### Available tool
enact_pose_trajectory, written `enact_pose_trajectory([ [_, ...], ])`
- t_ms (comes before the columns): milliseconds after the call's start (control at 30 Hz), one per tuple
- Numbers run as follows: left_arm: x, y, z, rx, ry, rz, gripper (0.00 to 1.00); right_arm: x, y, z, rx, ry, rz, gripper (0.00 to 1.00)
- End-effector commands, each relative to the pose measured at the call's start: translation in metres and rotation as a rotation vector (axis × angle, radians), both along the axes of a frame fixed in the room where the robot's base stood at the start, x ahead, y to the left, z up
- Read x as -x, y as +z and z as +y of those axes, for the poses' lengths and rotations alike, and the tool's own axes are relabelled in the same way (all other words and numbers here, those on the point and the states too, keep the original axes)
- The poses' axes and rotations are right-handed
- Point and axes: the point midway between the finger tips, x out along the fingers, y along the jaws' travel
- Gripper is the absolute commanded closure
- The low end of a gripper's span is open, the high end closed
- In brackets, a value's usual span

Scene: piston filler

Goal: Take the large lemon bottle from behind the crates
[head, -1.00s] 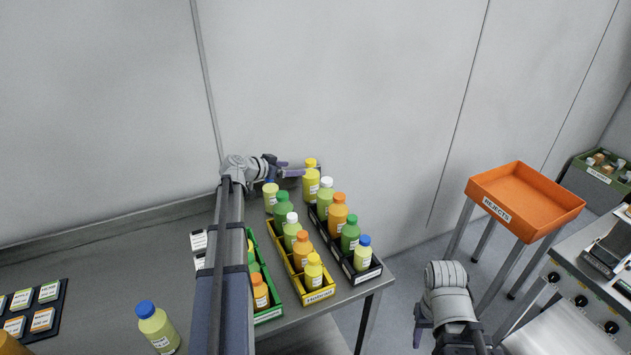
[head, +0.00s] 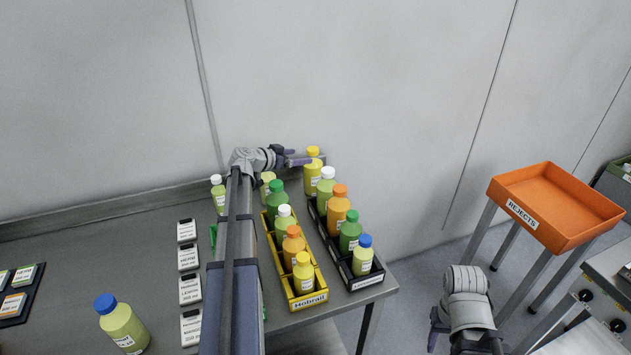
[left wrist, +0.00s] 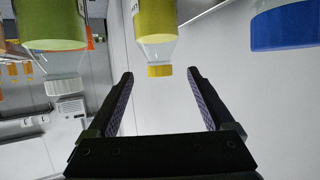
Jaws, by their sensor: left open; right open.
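A tall yellow bottle with a yellow cap (head: 313,180), matching the large lemon bottle, stands upright behind the back end of the black crate (head: 366,282). My left gripper (head: 304,158) is open beside its upper part, coming from the left. In the left wrist view, which is upside down, the yellow bottle (left wrist: 160,22) hangs ahead of the fingers, its cap lined up with the gap between the open fingertips (left wrist: 160,75). Nothing is held. My right gripper (head: 466,330) is open and empty, away from the table at the lower right.
The black crate and a yellow crate (head: 308,300) hold several bottles. A smaller pale yellow bottle (head: 267,186) stands behind the yellow crate. A wall rises close behind. My left arm hides most of a green crate. An orange rejects tray (head: 555,205) stands at right.

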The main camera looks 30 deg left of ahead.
Motion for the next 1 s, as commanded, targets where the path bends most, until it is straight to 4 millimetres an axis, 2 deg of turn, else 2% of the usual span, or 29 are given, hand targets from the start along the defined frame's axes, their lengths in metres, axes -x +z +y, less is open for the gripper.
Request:
enact_pose_trajectory([
  [133, -0.004, -0.002, -0.001, 0.000, 0.000, 0.000, 0.14, 0.000, -0.002, 0.000, 0.000, 0.000, 0.000, 0.50],
  [333, -0.023, -0.010, -0.005, -0.001, -0.003, 0.001, 0.14, 0.000, -0.009, 0.000, 0.000, 0.000, 0.000, 0.50],
  [567, -0.028, -0.010, -0.007, -0.001, -0.001, 0.001, 0.14, 0.000, -0.009, 0.000, 0.000, 0.000, 0.000, 0.50],
  [900, -0.071, -0.022, -0.018, -0.001, -0.001, 0.000, 0.14, 0.000, -0.022, 0.000, 0.000, 0.000, 0.000, 0.50],
  [1000, -0.074, -0.022, -0.019, 0.000, -0.001, 0.000, 0.14, 0.000, -0.022, 0.000, 0.000, 0.000, 0.000, 0.50],
])
